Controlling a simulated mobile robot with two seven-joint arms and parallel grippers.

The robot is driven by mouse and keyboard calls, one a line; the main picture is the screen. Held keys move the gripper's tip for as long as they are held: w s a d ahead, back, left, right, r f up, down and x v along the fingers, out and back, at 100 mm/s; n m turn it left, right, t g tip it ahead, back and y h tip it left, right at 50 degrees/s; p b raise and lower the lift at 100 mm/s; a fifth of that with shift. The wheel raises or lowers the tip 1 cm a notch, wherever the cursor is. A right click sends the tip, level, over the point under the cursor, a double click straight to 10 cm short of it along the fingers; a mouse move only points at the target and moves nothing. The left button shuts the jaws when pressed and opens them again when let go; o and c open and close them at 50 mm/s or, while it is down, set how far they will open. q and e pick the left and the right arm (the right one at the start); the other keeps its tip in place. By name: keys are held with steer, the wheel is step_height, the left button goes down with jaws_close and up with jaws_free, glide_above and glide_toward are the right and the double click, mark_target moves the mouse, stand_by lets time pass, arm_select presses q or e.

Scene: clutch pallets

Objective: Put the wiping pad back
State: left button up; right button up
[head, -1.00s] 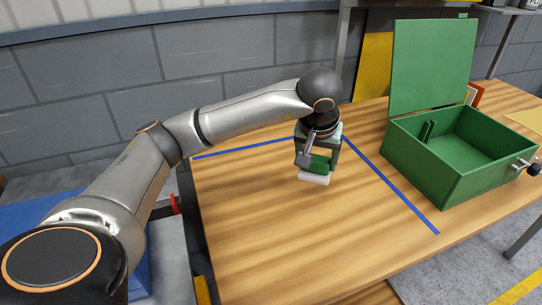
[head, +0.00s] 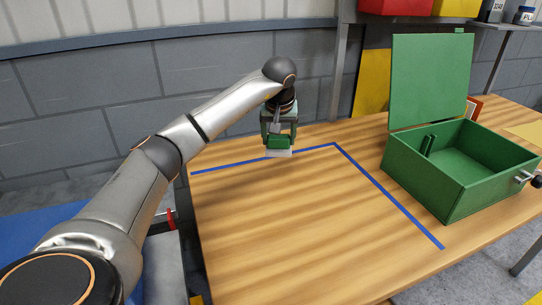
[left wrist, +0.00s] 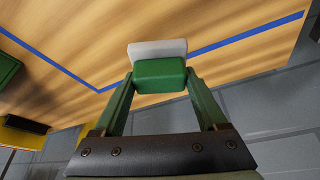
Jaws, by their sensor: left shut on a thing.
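The wiping pad has a green grip block (head: 279,142) on top and a white pad face (head: 279,153) below. My left gripper (head: 279,138) is shut on the green block and holds it over the back part of the wooden table, near the back blue line. In the left wrist view the green block (left wrist: 160,75) sits between the two green fingers, with the white face (left wrist: 157,49) beyond it. I cannot tell exactly how high the pad is above the table. My right gripper is not in view.
An open green box (head: 447,182) with its lid (head: 431,82) raised stands at the right of the table. Blue tape lines (head: 385,192) mark an area on the wood. The table's middle (head: 300,220) is clear. A shelf with red and yellow bins (head: 397,6) is behind.

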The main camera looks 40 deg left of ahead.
mark_target(271, 137)
arm_select(q)
steer(key=a+f, duration=0.2)
steer(key=f, duration=0.1)
steer(key=shift+w+a+f, duration=0.35)
steer(key=shift+a, duration=0.05)
steer(key=shift+a+f+b, duration=0.15)
steer(key=shift+f, duration=0.75)
steer(key=shift+a+f+b, duration=0.1)
steer(key=shift+f+b, duration=0.05)
steer(key=shift+f, duration=0.75)
steer(key=shift+f, duration=0.15)
steer(key=o, duration=1.1)
steer(key=p+v, duration=0.1)
steer(key=v, duration=1.1)
steer(key=shift+w, duration=0.15)
